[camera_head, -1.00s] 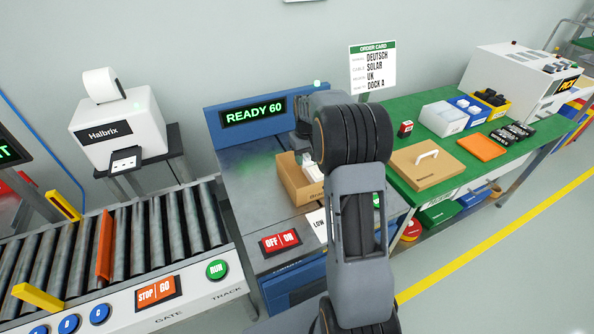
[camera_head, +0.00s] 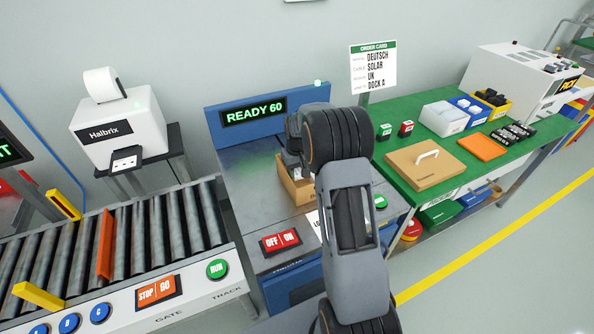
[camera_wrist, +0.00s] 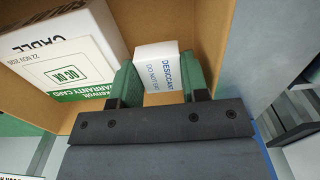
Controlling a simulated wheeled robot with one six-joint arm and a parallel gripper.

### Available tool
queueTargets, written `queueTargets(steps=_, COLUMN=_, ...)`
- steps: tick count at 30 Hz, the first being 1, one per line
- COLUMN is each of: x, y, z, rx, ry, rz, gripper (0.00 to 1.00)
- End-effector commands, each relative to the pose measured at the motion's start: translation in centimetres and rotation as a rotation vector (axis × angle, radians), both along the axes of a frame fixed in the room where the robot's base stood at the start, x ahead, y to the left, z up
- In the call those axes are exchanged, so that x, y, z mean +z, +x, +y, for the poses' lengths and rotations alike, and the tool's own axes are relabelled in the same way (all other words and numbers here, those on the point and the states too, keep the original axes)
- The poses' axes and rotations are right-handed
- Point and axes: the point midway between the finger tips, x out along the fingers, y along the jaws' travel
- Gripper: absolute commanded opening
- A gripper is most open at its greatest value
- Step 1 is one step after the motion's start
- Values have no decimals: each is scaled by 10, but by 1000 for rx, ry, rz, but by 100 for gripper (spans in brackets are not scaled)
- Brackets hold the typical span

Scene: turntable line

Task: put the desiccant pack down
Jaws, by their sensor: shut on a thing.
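In the wrist view the white desiccant pack (camera_wrist: 158,52), with blue lettering, is between the two green fingers of my gripper (camera_wrist: 160,78). The gripper is shut on it. The pack is inside the open cardboard box (camera_wrist: 215,40), near its right wall; I cannot tell whether it touches the floor. A white cable box (camera_wrist: 60,25) and a warranty card (camera_wrist: 70,70) lie to its left in the carton. In the head view the carton (camera_head: 292,190) stands on the grey station top, mostly hidden by my arm, and the gripper's fingers are hidden.
Left is a roller conveyor (camera_head: 150,225) with an orange divider, and a label printer (camera_head: 115,130). An OFF/ON switch (camera_head: 281,241) sits at the station's front. Right, a green bench (camera_head: 410,150) holds a cardboard lid (camera_head: 425,165), bins and small boxes.

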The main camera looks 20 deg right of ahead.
Motion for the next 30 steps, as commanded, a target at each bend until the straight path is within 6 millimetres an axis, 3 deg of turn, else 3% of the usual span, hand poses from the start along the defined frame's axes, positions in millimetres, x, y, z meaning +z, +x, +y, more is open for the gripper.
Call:
queueTargets(steps=16, x=-12, y=0, z=0, rx=0, ry=0, rz=0, gripper=19)
queueTargets(steps=17, x=-12, y=0, z=0, rx=0, ry=0, rz=0, gripper=42)
queueTargets(steps=20, x=-12, y=0, z=0, rx=0, ry=0, rz=0, gripper=52)
queueTargets(steps=30, x=-3, y=0, z=0, rx=0, ry=0, rz=-1, gripper=52)
